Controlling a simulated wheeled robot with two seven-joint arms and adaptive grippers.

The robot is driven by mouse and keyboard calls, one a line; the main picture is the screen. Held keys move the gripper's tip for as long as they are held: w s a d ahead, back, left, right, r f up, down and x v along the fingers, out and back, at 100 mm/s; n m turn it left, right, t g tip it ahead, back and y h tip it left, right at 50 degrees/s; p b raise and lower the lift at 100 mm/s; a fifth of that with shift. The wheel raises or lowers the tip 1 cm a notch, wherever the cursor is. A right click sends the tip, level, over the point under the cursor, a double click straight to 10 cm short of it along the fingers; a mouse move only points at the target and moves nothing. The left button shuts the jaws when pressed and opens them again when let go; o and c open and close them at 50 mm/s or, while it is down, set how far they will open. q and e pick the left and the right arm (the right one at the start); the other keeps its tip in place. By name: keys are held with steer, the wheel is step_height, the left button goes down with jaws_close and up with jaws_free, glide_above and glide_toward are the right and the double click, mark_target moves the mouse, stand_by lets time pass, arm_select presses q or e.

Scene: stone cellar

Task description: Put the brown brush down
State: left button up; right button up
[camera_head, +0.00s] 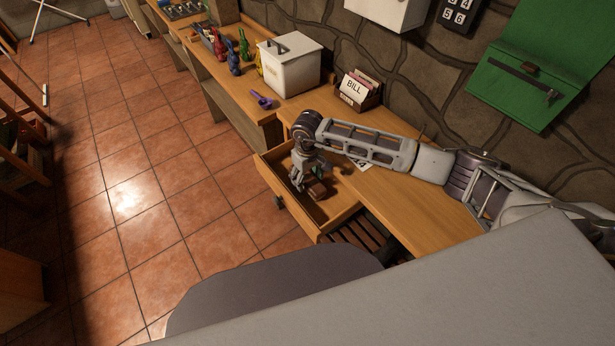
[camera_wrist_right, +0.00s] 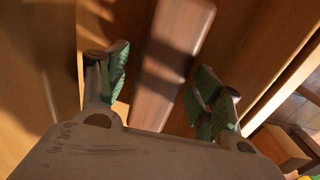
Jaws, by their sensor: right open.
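The brown brush (camera_head: 317,190) lies in the open wooden drawer (camera_head: 341,219), just under my right gripper (camera_head: 307,181). In the right wrist view, the brush (camera_wrist_right: 172,60) shows as a long brown block between the two green-padded fingers of the gripper (camera_wrist_right: 162,90). The fingers are spread, with a gap on both sides of the brush. The end of the brush nearest my palm is partly hidden. Whether it rests flat on the drawer floor is hard to tell. My left gripper is not in view.
The drawer pulls out from a long wooden desk (camera_head: 425,222). On the desk stand a card holder marked BILL (camera_head: 355,93), a white box (camera_head: 290,70), a purple scoop (camera_head: 261,100) and several colored figures. A dark slatted thing (camera_head: 352,234) is beside the drawer.

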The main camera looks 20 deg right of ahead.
mark_target(307, 177)
steer(key=shift+w+r, duration=0.1)
steer(key=shift+r, duration=0.45)
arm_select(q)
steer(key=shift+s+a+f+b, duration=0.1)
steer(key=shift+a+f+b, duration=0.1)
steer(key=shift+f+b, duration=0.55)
arm_select(e)
step_height(307, 177, up, 11)
steer(key=shift+f, duration=0.1)
